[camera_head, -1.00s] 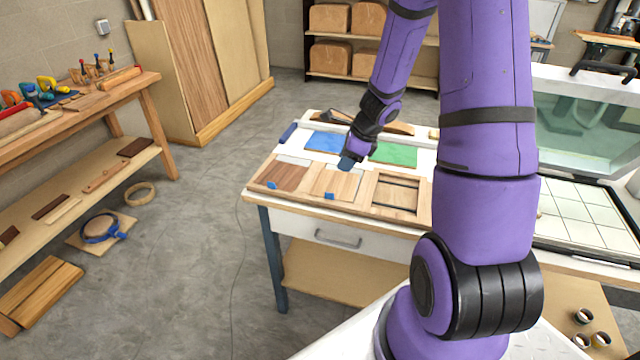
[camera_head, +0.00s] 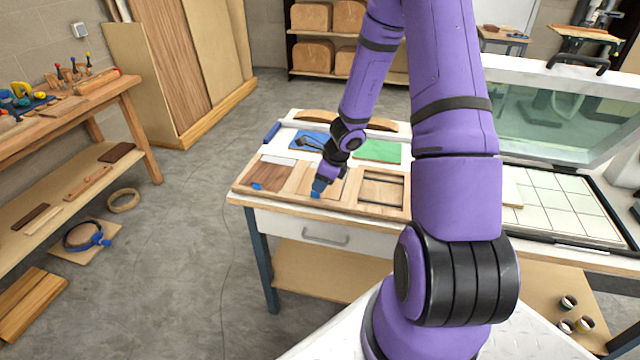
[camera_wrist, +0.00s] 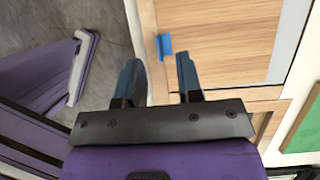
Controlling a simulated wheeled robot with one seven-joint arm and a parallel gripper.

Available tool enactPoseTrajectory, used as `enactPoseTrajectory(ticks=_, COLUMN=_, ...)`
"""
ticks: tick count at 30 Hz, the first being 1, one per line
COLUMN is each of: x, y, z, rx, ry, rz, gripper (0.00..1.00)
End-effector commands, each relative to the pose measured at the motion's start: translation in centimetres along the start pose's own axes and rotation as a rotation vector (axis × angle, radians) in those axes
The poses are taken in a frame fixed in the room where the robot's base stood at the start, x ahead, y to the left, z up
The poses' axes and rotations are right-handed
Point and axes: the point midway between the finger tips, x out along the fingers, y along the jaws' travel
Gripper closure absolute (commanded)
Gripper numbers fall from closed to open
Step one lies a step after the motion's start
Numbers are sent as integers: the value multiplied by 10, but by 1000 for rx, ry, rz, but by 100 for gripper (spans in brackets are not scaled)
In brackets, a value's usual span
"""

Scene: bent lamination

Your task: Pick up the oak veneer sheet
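The oak veneer sheet (camera_head: 329,182) is a pale brown panel in the middle bay of a wooden tray (camera_head: 240,188) on the bench. My gripper (camera_head: 319,187) is low over its front part and covers some of it. In the wrist view, the oak sheet (camera_wrist: 225,45) lies beyond my fingers, with a blue tab (camera_wrist: 165,46) on its left edge. My gripper (camera_wrist: 158,75) is open there, with two blue-grey fingers apart and nothing between them. The tab lies just ahead of the fingertips. Fingertip height above the tray cannot be told.
A darker brown sheet (camera_head: 271,175) with a blue tab lies in the left bay; the right bay (camera_head: 382,189) holds dark strips. Blue (camera_head: 305,141) and green (camera_head: 378,151) sheets lie behind the tray. A glass-lidded press (camera_head: 570,115) stands at right.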

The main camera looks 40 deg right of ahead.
Motion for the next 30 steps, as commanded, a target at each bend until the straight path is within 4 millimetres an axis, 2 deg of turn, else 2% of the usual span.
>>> enactPoseTrajectory(ticks=4, x=16, y=2, z=-2, rx=4, ry=-1, rz=3, gripper=67)
enactPoseTrajectory(ticks=12, x=33, y=2, z=-1, rx=1, ry=-1, rz=2, gripper=67)
enactPoseTrajectory(ticks=23, x=37, y=1, z=-1, rx=0, ry=0, rz=0, gripper=67)
enactPoseTrajectory(ticks=24, x=37, y=1, z=-1, rx=0, ry=0, rz=0, gripper=71)
enactPoseTrajectory(ticks=28, x=37, y=1, z=-1, rx=0, ry=0, rz=0, gripper=100)
enactPoseTrajectory(ticks=30, x=37, y=1, z=-1, rx=0, ry=0, rz=0, gripper=100)
